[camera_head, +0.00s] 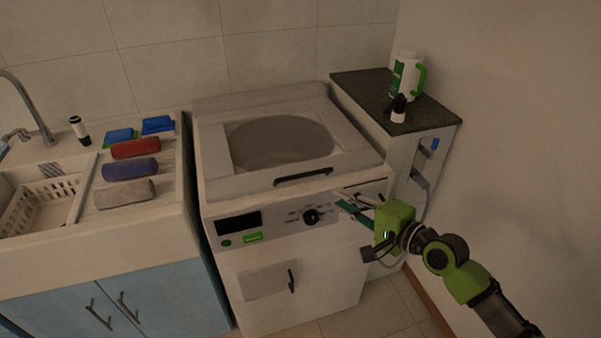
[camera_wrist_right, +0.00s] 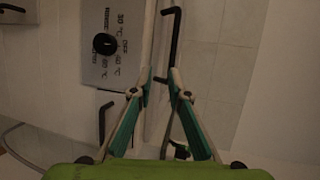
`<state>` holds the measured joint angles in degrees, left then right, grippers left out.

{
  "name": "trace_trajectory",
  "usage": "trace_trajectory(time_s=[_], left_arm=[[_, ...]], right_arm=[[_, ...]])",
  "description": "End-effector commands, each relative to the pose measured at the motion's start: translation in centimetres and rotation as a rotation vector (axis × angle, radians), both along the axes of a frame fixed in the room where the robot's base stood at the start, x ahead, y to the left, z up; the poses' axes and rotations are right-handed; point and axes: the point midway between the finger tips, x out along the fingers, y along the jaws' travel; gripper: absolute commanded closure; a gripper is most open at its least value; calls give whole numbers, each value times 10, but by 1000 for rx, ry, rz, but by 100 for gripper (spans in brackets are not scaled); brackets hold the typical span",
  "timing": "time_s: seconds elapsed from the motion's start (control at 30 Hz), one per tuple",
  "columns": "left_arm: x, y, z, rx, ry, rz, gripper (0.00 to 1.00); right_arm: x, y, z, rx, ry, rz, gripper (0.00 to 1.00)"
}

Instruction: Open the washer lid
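The white washer (camera_head: 290,265) stands in the middle of the head view. Its lid (camera_head: 355,150), with a grey round window, lies shut on top. A black bar handle (camera_head: 303,175) is on the lid's front edge. My right gripper (camera_head: 340,199) is at the right of the front panel, to the right of and a little below the handle. In the wrist view, its two fingers (camera_wrist_right: 160,75) are apart with a narrow gap. The lid handle (camera_wrist_right: 175,35) lies just past the fingertips; I cannot tell whether they touch. My left gripper is out of view.
The front panel has a dark knob (camera_head: 311,216). A dark-topped cabinet (camera_head: 360,88) stands at the right with a white and green jug (camera_head: 405,77). A sink counter (camera_head: 150,230) with rolled towels is at the left. Space above the lid is clear.

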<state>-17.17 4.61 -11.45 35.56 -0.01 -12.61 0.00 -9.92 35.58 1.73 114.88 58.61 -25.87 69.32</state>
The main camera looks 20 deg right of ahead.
Motion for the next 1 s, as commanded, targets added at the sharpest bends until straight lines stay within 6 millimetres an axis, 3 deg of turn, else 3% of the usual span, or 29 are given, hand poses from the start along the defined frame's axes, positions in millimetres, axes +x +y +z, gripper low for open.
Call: trace_trajectory(time_s=[0.07, 0.2, 0.37, 0.8, 1.0], left_arm=[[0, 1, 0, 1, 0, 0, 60], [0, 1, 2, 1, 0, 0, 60], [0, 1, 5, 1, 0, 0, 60], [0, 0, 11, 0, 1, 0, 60], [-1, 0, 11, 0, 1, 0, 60]], right_arm=[[-3, 9, 18, 35, -11, 20, 84], [3, 14, 25, 55, -16, 26, 84], [23, 24, 22, 54, -16, 25, 84], [99, 59, 4, 51, -14, 23, 84], [116, 66, -1, 50, -15, 24, 84]])
